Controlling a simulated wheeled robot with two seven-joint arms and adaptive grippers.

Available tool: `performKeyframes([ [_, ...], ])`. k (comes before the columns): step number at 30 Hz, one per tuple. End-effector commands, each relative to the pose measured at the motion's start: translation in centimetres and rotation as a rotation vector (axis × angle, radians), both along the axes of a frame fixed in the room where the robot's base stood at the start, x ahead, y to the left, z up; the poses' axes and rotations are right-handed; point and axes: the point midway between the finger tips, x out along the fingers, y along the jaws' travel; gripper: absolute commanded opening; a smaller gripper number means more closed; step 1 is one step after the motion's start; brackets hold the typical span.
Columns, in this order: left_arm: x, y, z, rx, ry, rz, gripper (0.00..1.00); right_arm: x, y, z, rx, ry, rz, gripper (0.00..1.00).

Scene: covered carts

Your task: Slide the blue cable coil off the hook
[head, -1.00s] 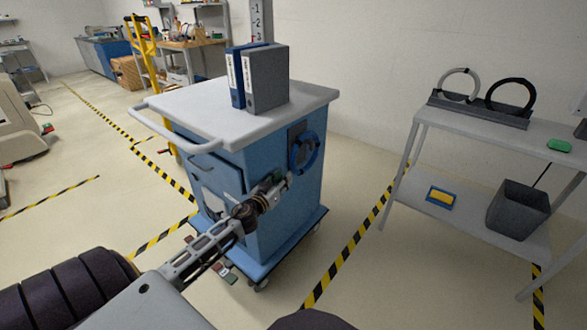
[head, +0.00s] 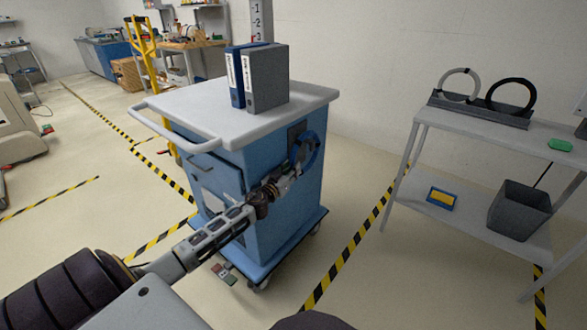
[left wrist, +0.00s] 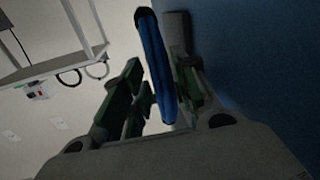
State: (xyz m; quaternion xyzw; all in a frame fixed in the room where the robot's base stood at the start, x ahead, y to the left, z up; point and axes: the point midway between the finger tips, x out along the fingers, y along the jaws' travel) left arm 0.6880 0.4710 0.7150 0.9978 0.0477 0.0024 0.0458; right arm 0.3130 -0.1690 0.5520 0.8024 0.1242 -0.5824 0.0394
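The blue cable coil (head: 318,150) is at the side of the blue cart, in front of a dark hook plate (head: 297,131). It is turned partly edge-on and stands out from the plate; whether it still touches the hook is hidden. My left gripper (head: 293,174) has its fingers at the coil's lower near edge. My right gripper is not in view.
The blue cart (head: 285,215) has a pale top (head: 190,105) bearing binders (head: 266,78). A grey shelf table (head: 430,115) at right holds a rack with two rings, a green item and a grey bin (head: 518,210). Striped floor and free room lie between them.

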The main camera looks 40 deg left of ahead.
Motion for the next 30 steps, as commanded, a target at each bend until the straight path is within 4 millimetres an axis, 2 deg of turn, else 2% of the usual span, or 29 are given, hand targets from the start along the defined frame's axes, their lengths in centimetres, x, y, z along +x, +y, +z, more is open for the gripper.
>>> performKeyframes([
  [9, 1.7, 0.1, 0.0, 0.001, 0.0, 0.0, 0.29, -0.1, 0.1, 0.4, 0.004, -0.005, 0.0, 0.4],
  [24, 2.1, 0.2, 0.0, 0.001, 0.0, 0.001, 0.29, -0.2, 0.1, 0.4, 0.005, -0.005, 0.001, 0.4],
  [30, 2.0, 0.2, 0.0, 0.001, 0.0, 0.001, 0.03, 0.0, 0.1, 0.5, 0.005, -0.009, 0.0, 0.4],
])
